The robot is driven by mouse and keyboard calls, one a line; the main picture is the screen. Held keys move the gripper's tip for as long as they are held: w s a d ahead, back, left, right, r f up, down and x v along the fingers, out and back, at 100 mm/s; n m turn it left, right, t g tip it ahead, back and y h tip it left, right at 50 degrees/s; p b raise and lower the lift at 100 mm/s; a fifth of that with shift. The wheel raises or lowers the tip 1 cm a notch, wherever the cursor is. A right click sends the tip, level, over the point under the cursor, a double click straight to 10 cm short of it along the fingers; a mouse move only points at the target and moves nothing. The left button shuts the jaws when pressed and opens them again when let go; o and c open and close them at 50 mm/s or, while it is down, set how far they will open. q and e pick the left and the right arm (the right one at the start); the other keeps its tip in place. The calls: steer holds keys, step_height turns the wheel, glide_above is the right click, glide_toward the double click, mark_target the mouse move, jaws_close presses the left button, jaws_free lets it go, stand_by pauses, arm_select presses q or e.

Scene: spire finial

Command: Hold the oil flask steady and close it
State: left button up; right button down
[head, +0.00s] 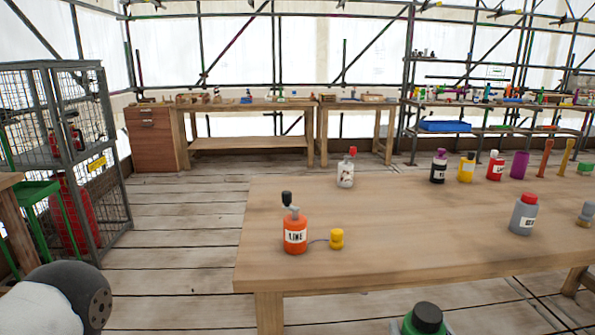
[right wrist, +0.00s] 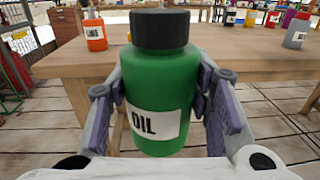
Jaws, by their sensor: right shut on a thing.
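The oil flask (right wrist: 158,85) is a green bottle with a white label reading "OIL". A black cap (right wrist: 160,29) sits on its top; I cannot tell how tight it is. My right gripper (right wrist: 161,95) is shut on the flask's body, with one purple-grey finger on each side, and holds it upright in front of the table edge. In the head view the black cap (head: 427,317) and a little green show at the bottom edge, and most of the flask is cut off. My left gripper is out of both views.
The wooden table (head: 400,215) carries an orange bottle (head: 295,235) with a black-topped nozzle, and a yellow cap (head: 336,239) joined to it by a cord. A white bottle (head: 346,174), a grey bottle (head: 523,215) and several others stand farther back or right. The table's middle is clear.

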steer(key=shift+s+a, duration=0.1)
steer(key=shift+s, duration=0.25)
steer(key=shift+f, duration=0.1)
